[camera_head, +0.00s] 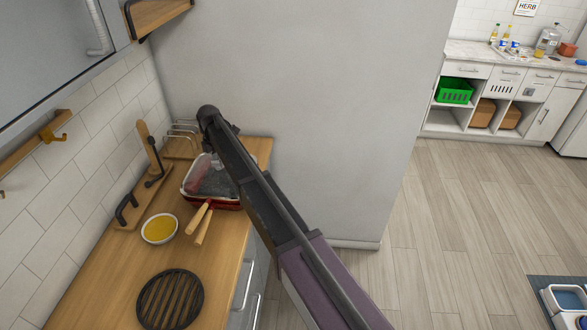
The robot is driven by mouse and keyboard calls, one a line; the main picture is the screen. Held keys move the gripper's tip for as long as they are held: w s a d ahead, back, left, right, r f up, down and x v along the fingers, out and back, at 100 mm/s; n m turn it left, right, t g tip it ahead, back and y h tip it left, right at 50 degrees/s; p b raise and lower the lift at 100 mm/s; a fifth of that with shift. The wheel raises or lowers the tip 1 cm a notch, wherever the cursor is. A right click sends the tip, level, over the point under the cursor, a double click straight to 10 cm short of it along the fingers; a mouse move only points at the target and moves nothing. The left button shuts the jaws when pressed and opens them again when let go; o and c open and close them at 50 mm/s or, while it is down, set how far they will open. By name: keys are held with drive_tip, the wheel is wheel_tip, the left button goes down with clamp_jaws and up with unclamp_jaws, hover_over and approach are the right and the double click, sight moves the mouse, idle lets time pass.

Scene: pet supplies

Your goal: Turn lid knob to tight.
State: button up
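A red pot (228,204) stands on the wooden counter, close to the grey wall. A dark, see-through lid (212,182) with a pale rim appears to cover it. I cannot make out a knob on the lid; my arm crosses in front of the pot's right side. The end of my arm (210,116) is bent over above the far side of the pot. My gripper's fingers are not clearly visible, so I cannot tell whether they are open or touching anything.
Two wooden handles (200,222) stick out at the pot's front. A bowl of yellow liquid (160,229), a round black grate (170,300) and a wooden board (150,205) share the counter. A wire rack (183,134) stands behind. Open floor (450,220) lies right.

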drive_tip(key=n, duration=0.2)
drive_tip(key=shift+n, duration=0.3)
drive_tip(key=shift+r+p, duration=0.35)
wheel_tip(320, 180, up, 13)
drive_tip(key=p, duration=1.3)
drive_tip(key=s+d+f+m+b, duration=0.2)
drive_tip(key=d+m, duration=0.3)
drive_tip(key=d, duration=0.4)
drive_tip(key=s+d+f+m+b, duration=0.3)
drive_tip(key=s+d+m, duration=0.2)
drive_tip(key=d, duration=0.4)
drive_tip(key=s+d+f+m+b, duration=0.2)
drive_tip(key=s+d+m, duration=0.1)
drive_tip(key=d, duration=0.6)
drive_tip(key=shift+s+d+f+m+b, duration=0.25)
drive_tip(key=shift+f+m+b, duration=0.15)
drive_tip(key=shift+m, duration=0.5)
wheel_tip(320, 180, up, 8)
drive_tip(key=n+p, duration=0.7)
drive_tip(key=p, duration=0.1)
hover_over(216, 161)
drive_tip(key=shift+s, duration=0.15)
